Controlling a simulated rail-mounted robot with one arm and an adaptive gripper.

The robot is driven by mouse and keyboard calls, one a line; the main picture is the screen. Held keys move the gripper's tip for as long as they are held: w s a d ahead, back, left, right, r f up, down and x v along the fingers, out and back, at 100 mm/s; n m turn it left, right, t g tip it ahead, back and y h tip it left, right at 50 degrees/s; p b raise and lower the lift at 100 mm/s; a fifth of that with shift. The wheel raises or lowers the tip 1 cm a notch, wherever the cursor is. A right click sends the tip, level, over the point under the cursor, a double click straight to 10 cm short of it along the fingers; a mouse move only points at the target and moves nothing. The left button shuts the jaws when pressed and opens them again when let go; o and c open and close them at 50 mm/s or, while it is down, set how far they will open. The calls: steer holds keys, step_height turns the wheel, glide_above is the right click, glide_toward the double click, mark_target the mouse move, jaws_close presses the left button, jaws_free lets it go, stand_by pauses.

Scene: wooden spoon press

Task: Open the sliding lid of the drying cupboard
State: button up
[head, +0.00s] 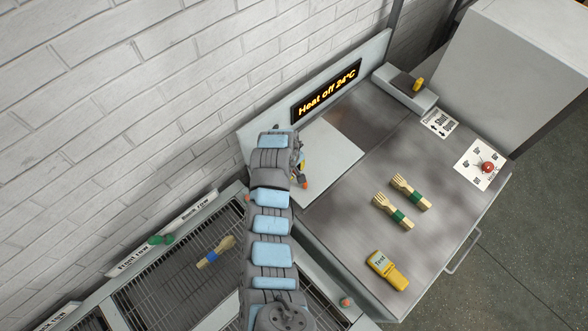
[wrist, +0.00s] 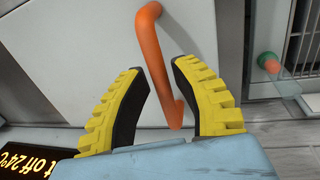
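The pale sliding lid (head: 335,150) lies flat in the metal top, below a display reading "Heat off 24°C" (head: 326,91). In the wrist view, an orange bar handle (wrist: 152,45) stands on a pale surface (wrist: 80,50). My gripper (wrist: 160,75) has yellow fingers with dark pads. They are open, one on each side of the handle, with the bar between them. I cannot tell if either pad touches it. In the head view my gripper (head: 301,172) is at the lid's left side, mostly hidden behind my arm.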

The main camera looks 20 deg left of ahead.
jaws_close()
steer(key=shift+w+f, duration=0.1)
steer(key=shift+w, duration=0.05)
